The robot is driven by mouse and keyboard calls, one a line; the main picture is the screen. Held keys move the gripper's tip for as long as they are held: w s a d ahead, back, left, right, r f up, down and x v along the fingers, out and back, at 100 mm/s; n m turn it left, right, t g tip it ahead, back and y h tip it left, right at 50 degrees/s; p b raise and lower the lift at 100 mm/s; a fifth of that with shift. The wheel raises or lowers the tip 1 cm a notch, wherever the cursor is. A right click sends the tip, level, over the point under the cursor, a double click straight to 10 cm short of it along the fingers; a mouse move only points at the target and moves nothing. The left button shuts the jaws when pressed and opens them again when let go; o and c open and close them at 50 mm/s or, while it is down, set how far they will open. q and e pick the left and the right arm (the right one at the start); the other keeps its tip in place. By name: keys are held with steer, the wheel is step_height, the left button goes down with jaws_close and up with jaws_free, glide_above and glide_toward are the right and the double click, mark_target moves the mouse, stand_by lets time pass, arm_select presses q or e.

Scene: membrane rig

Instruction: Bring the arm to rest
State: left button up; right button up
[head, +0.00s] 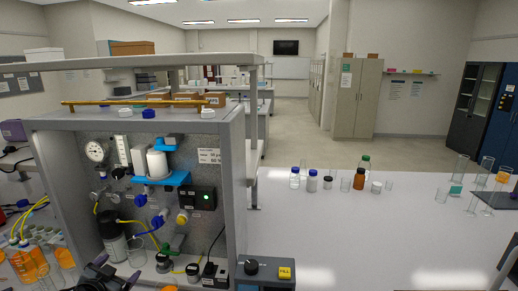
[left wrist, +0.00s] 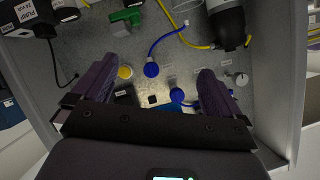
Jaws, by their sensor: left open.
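My left gripper (head: 115,272) shows at the bottom left of the head view, in front of the membrane rig (head: 235,150). In the left wrist view its two purple fingers (left wrist: 157,82) are spread wide apart with nothing held between them. Beyond them the wrist view shows the rig's panel with a yellow knob (left wrist: 125,72), a blue knob (left wrist: 151,70), a green valve handle (left wrist: 127,15) and a dark cylinder (left wrist: 228,25). I cannot tell how far the fingers are from the panel. My right gripper is not in view.
Orange-filled bottles (head: 30,268) stand left of the gripper, near yellow tubes. A control box with a FILL button (head: 285,273) sits right of the rig. Several small bottles, one brown (head: 359,179), and glass cylinders stand farther right. The bench (head: 350,235) between is clear.

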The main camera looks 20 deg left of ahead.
arm_select(q)
steer(key=s+d+f+m+g, duration=0.1)
steer(key=s+d+f, duration=0.3)
steer(key=d, duration=0.3)
steer(key=s+d+f+m+g+h, duration=0.1)
steer(key=s+d+f+m+g, duration=0.1)
steer(key=d+f, duration=0.4)
steer(key=s+d+f+m+g+h, duration=0.1)
steer(key=s+d+f+g, duration=0.1)
steer(key=s+d+f, duration=0.3)
steer(key=shift+s+d+f, duration=0.15)
steer(key=shift+d+f, duration=0.05)
steer(key=shift+d, duration=0.5)
steer(key=shift+s+d+f, duration=0.15)
steer(key=shift+d+f, duration=0.05)
steer(key=shift+d, duration=0.45)
steer(key=s+d+f+n+g+h, duration=0.15)
steer(key=s+d, duration=0.25)
steer(key=d, duration=0.4)
steer(key=s+d+f+n+g+h, duration=0.1)
steer(key=s+d+f+g+h, duration=0.15)
steer(key=s+d, duration=0.4)
step_height(320, 180, up, 24)
steer(key=w+d+p, duration=0.1)
steer(key=w+p, duration=0.1)
steer(key=p, duration=2.2)
steer(key=shift+r+t+h, duration=0.2)
steer(key=shift+t+h, duration=0.1)
steer(key=shift+m, duration=0.25)
